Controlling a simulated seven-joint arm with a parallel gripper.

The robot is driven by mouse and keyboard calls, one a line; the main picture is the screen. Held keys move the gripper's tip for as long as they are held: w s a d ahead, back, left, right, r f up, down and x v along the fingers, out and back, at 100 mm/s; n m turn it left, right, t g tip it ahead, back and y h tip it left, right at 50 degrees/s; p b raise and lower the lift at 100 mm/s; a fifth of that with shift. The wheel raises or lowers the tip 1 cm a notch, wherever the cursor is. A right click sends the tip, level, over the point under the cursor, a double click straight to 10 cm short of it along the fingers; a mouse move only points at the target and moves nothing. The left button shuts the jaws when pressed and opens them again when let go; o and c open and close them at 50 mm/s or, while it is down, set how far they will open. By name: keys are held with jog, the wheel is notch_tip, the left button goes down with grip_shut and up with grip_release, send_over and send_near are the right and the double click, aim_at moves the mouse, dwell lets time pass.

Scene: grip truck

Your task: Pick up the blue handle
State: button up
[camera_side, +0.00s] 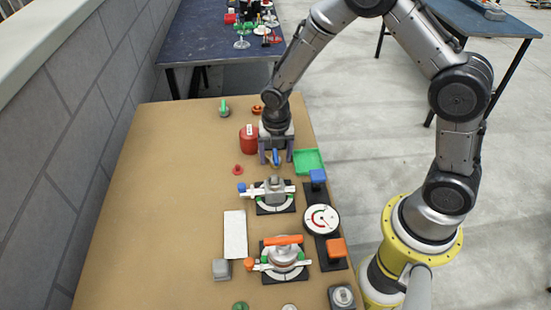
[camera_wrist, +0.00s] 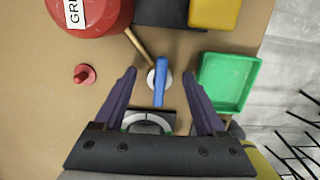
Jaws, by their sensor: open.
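The blue handle (camera_wrist: 160,86) is a slim upright bar in the wrist view, mounted over a round pale base with a brass-coloured rod running off to the upper left. In the side view the blue handle (camera_side: 276,161) shows low between the fingers, partly hidden. My gripper (camera_wrist: 159,73) is open, with one dark purple finger on each side of the handle. I see gaps on both sides and no clear contact. In the side view my gripper (camera_side: 275,156) points down over the handle; its exact height cannot be told.
A red canister (camera_wrist: 92,14) stands at upper left, and a small red knob (camera_wrist: 84,75) below it. A green tray (camera_wrist: 229,82) is close on the right. A dial fixture (camera_side: 275,194) with clamps sits in front. The board's left side (camera_side: 150,200) is clear.

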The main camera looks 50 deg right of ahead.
grip_shut()
dwell(0.3)
dwell(0.3)
